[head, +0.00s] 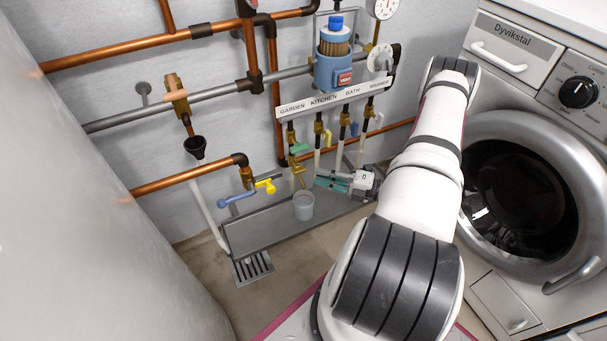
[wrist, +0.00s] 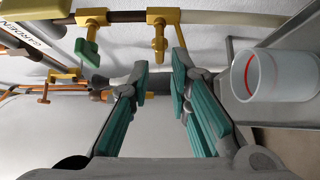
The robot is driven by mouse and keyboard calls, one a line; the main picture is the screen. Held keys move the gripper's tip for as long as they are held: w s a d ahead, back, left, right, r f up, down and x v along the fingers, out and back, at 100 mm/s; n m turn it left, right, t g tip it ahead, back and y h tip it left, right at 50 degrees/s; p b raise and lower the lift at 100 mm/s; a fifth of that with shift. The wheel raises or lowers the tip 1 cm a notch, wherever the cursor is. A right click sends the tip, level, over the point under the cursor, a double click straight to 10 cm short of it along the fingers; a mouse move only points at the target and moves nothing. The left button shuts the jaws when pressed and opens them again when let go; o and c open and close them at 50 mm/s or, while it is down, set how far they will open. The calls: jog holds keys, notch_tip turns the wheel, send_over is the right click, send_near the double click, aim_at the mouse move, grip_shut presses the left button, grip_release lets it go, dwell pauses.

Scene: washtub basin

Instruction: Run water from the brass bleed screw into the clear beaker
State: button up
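The clear beaker (head: 303,207) stands upright on the grey ledge below the pipes. In the wrist view the beaker (wrist: 280,75) is at the right, with a red line around it; I cannot make out any water in it. A small brass fitting (wrist: 159,40), which looks like the bleed screw, hangs from a pipe ahead of my fingers. In the head view a brass fitting (head: 297,172) shows below a green handle. My gripper (head: 322,180), with teal fingers, is open and empty. In the wrist view its fingertips (wrist: 160,70) are apart, short of the fitting.
A green-handled valve (wrist: 88,50) hangs beside the fitting. A label strip (head: 335,98) runs above several taps. A yellow handle (head: 265,187) and blue lever (head: 237,199) are left of the beaker. A floor drain (head: 252,267) lies below; a washing machine (head: 535,190) is at right.

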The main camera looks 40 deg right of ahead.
aim_at(304, 171)
jog(key=b+x, duration=0.1)
jog(key=x, duration=0.5)
jog(key=shift+w+a+b, duration=0.15)
jog(key=shift+w+b, duration=0.05)
jog(key=shift+b, duration=0.15)
grip_shut()
